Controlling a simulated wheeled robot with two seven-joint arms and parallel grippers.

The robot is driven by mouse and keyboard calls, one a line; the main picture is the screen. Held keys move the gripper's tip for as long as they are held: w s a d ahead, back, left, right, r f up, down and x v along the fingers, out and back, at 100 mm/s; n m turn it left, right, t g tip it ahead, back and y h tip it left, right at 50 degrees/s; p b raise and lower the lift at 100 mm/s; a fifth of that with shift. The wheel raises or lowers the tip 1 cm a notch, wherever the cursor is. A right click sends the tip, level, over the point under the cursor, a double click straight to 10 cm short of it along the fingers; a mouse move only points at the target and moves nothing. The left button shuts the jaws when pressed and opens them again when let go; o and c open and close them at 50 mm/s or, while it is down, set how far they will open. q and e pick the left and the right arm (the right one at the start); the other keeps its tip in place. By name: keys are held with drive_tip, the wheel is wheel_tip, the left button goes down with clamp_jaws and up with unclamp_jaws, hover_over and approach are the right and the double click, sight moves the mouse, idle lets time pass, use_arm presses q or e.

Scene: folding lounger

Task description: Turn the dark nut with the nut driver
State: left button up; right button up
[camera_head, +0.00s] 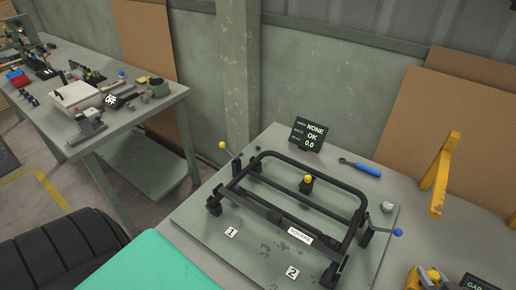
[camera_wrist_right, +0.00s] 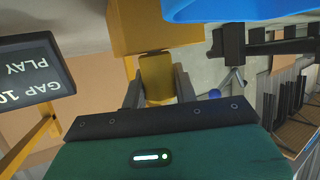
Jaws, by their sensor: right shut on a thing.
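A tool with a blue handle (camera_head: 368,170) and a dark shaft lies on the table behind the black folding frame (camera_head: 330,185); it looks like the nut driver. Small dark pieces (camera_head: 258,168) sit by the frame's back left; I cannot tell whether one is the dark nut. My right gripper (camera_wrist_right: 158,85) is shut on a yellow block, which continues into a larger yellow part (camera_wrist_right: 155,30) in the wrist view. My left gripper is not in view.
A display (camera_head: 309,134) reads NONE, OK, 0.0. A yellow bracket (camera_head: 440,180) stands at right, and a gap display (camera_wrist_right: 35,80) is near the right gripper. A cluttered bench (camera_head: 150,110) stands at left.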

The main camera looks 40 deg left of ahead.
drive_tip(key=shift+r+p, duration=2.1)
drive_tip(key=shift+r, duration=0.3)
